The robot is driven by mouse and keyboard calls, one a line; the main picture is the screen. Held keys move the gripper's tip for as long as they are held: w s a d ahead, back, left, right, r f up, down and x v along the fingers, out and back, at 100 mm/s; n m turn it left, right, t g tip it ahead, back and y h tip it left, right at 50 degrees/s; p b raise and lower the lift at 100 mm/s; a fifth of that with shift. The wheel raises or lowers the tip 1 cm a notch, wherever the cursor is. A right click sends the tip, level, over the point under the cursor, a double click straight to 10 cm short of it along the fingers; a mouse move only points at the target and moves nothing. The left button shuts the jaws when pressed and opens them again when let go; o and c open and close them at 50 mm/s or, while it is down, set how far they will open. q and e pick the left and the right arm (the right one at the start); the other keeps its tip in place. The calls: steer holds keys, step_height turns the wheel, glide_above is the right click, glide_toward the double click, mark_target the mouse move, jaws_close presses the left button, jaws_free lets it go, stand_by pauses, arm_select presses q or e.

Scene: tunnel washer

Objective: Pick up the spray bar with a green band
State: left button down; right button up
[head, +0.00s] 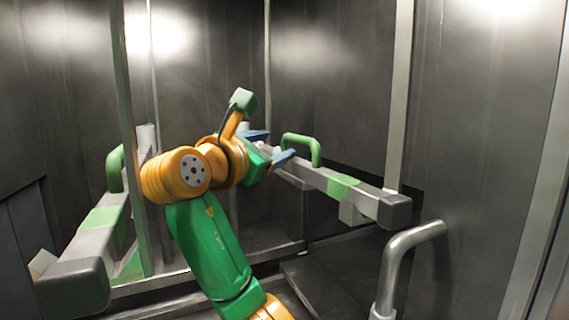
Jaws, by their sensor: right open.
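A grey spray bar (315,178) with a green band (342,186), a green loop handle (316,150) and a dark end cap lies at the right, its near end toward the right wall. A second grey bar (82,243) at the left also has a green band (102,216) and a green handle (115,170). My right gripper (277,146) is open, with its blue fingers at the far end of the right bar, just left of its handle. Whether the fingers touch the bar cannot be told. My left gripper is out of view.
Dark metal walls (335,75) close in on both sides. Upright metal posts (401,95) stand near both bars. A bent grey pipe (400,250) rises at the lower right. A metal frame rail (275,254) runs low across the floor.

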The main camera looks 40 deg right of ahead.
mark_target(285, 140)
steer(key=p+x, duration=0.1)
steer(key=x, duration=0.2)
steer(key=p+x, duration=0.2)
steer(key=x, duration=0.1)
steer(key=shift+d+r, duration=0.2)
steer(key=shift+d, duration=0.2)
steer(key=shift+w+d+f, duration=0.1)
steer(key=shift+f, duration=0.05)
steer(key=shift+w, duration=0.1)
steer(key=c, duration=0.6)
jaws_close()
